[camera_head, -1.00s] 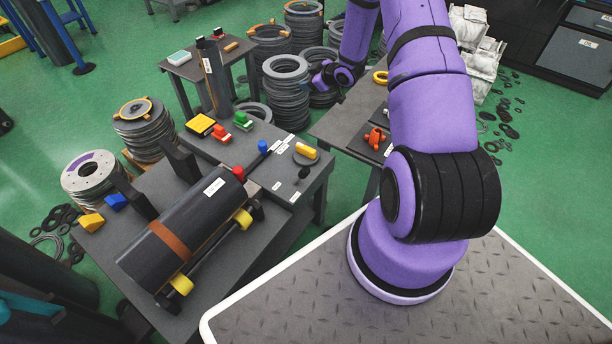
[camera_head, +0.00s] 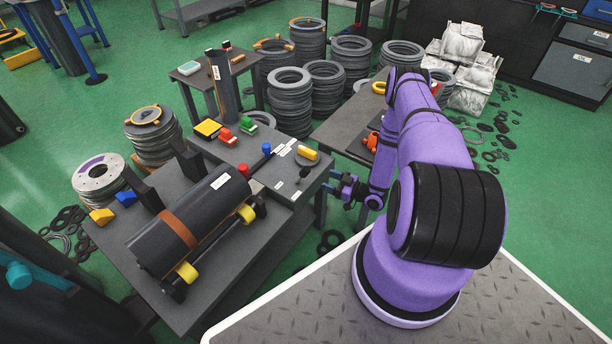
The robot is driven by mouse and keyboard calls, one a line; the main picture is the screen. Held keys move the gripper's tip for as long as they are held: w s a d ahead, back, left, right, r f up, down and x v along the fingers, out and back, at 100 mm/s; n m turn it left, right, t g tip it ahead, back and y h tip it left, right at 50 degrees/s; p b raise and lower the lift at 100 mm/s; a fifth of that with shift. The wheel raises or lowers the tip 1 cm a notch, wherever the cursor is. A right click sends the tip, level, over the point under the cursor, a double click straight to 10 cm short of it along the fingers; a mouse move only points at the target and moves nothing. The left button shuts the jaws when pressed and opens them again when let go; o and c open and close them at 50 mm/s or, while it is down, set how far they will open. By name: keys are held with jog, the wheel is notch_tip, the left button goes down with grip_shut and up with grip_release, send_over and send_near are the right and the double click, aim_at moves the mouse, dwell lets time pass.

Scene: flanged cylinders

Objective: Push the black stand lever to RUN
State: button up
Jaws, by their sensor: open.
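The black stand lever (camera_head: 304,172) is a short dark stick with a round knob, standing at the right end of the main workbench (camera_head: 225,270). Small white labels lie on the plate near it; their text is too small to read. My gripper (camera_head: 332,181) is open and empty, just off the bench's right edge. In the picture it is a little to the right of the black lever, apart from it. A blue-knobbed lever (camera_head: 266,149) and a red knob (camera_head: 243,170) stand farther left.
A big dark cylinder (camera_head: 190,222) with a brown band lies on yellow rollers. A yellow handle (camera_head: 307,153) on a round base sits behind the black lever. A side table (camera_head: 345,120) stands behind my arm.

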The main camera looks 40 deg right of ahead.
aim_at(305, 172)
jog(key=x, duration=1)
jog(key=shift+w+a, duration=0.25)
grip_shut()
jog(key=shift+w+a+r+g+h, duration=0.25)
jog(key=shift+w+g, duration=0.35)
jog(key=shift+w, duration=0.05)
jog(key=shift+w+a+r+g+h, duration=0.25)
jog(key=shift+w+r+g, duration=0.05)
jog(key=shift+w+g, duration=0.35)
jog(key=shift+w+a+f+m+g+h, duration=0.2)
jog(key=shift+w+a+g+h, duration=0.25)
jog(key=shift+w+g, duration=0.65)
jog(key=shift+w+a+f+m+g+h, duration=0.25)
jog(key=shift+w+g+h, duration=0.3)
jog(key=shift+w+g, duration=0.55)
jog(key=shift+w+a+f+m+g+h, duration=0.15)
jog(key=shift+w+a+g+h, duration=0.3)
jog(key=shift+w+g, duration=0.65)
jog(key=shift+r, duration=0.1)
grip_release()
